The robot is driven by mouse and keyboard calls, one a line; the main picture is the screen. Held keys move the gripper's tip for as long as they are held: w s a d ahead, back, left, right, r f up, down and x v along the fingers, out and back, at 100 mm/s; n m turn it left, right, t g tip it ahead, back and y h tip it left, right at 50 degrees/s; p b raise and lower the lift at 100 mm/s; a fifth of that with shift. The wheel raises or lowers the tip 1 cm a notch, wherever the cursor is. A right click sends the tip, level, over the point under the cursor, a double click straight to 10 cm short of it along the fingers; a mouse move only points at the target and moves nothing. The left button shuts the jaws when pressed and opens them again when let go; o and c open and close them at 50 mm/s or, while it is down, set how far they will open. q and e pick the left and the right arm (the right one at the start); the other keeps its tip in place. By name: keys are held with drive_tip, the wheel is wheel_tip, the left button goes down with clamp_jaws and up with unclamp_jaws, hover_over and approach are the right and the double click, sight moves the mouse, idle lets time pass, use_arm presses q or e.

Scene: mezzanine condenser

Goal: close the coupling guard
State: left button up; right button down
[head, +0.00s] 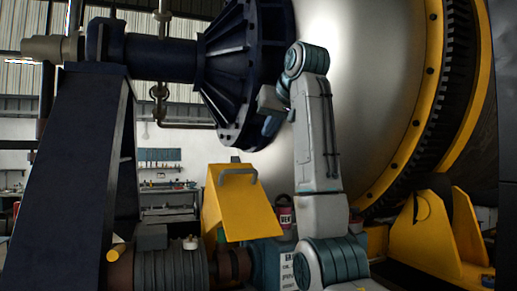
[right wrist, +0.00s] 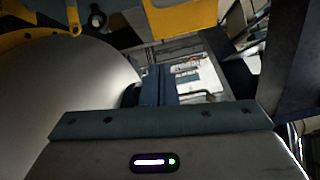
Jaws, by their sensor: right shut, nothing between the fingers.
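The coupling guard (head: 241,208) is a yellow folded sheet cover with a grey handle (head: 237,174) at its top. It stands tilted up above the dark ribbed motor (head: 170,270) and the shaft, which shows beneath it. My right gripper (head: 271,124) is shut and empty, up in front of the dark blue cone flange. It is above and to the right of the guard, apart from it. In the right wrist view the shut fingers (right wrist: 158,86) show, with a yellow panel (right wrist: 180,17) at the top edge, likely the guard. My left gripper is not in view.
A large pale drum (head: 355,95) with a yellow ring fills the right side. A dark blue support frame (head: 75,170) stands at the left. A yellow bracket (head: 437,235) is at the lower right. A workbench (head: 168,190) is far behind.

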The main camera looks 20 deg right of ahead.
drive_tip(key=w+f+p, duration=0.1)
drive_tip(key=f+p, duration=0.1)
drive_tip(key=w+f+p, duration=0.2)
drive_tip(key=p, duration=0.1)
drive_tip(key=w+a+f+p, duration=0.1)
drive_tip(key=w+f+p, duration=0.1)
drive_tip(key=f, duration=0.1)
drive_tip(key=shift+w, duration=0.25)
drive_tip(key=shift+s+f+p, duration=0.4)
drive_tip(key=shift+f+p, duration=0.05)
drive_tip(key=shift+f, duration=0.1)
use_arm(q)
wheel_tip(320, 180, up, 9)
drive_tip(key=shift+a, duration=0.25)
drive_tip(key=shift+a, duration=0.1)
use_arm(e)
drive_tip(key=shift+w+a+f, duration=0.1)
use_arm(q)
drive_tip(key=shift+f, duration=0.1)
